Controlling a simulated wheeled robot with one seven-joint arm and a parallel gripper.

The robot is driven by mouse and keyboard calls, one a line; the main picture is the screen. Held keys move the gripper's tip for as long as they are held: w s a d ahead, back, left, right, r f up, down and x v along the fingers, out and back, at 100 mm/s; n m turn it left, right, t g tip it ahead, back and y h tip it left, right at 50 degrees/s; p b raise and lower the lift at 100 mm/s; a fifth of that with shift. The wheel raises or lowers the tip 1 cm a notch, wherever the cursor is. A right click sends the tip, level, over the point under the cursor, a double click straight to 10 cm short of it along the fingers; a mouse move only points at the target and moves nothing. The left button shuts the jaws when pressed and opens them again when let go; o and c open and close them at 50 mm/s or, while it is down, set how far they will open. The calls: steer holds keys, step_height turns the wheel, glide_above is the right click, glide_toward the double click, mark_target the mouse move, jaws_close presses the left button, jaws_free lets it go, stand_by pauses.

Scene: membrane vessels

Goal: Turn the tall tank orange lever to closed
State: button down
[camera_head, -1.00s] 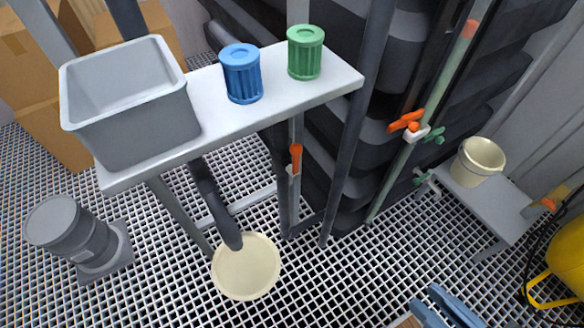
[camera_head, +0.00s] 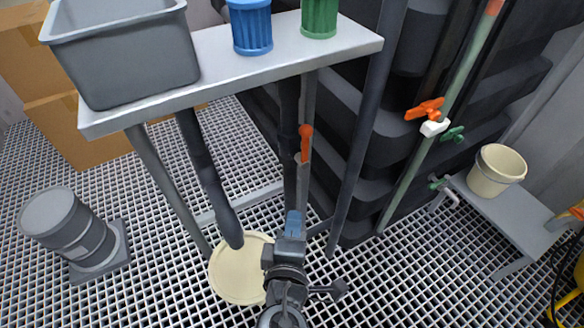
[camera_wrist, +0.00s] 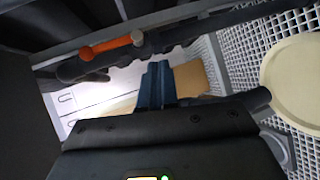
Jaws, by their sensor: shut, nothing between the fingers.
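An orange lever (camera_head: 305,143) sits on a thin grey vertical pipe under the shelf, lying roughly along the pipe. It also shows in the wrist view (camera_wrist: 110,46), along a bar that crosses the upper picture. A second orange lever (camera_head: 425,109) sticks out sideways from a pale green pipe (camera_head: 405,178) in front of the black ribbed tank (camera_head: 400,110). I cannot tell which lever is the tall tank's. My gripper (camera_head: 294,218) has blue fingers, shut and empty, below the first lever and apart from it. The fingers also show in the wrist view (camera_wrist: 156,85).
A shelf (camera_head: 220,60) above holds a grey bin (camera_head: 140,60), a blue cup (camera_head: 251,28) and a green cup (camera_head: 319,16). Its legs flank the first lever. A cream disc (camera_head: 236,270) lies on the grating. A cream bucket (camera_head: 495,172) stands on a bench at right.

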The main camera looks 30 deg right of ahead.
steer(key=w+a+r+m+h+b, duration=0.1)
steer(key=w+a+r+m+h, duration=0.1)
steer(key=w+a+r+h, duration=0.25)
glide_toward(305, 148)
steer(key=w+d, duration=0.3)
steer(key=w, duration=0.2)
steer(key=shift+w+d+r+t, duration=0.1)
steer(key=shift+d+r+t, duration=0.05)
steer(key=shift+d+t, duration=0.2)
steer(key=shift+d+r, duration=0.1)
steer(key=shift+d+r+y+p, duration=0.1)
steer(key=shift+y+p, duration=0.25)
steer(key=shift+y, duration=0.1)
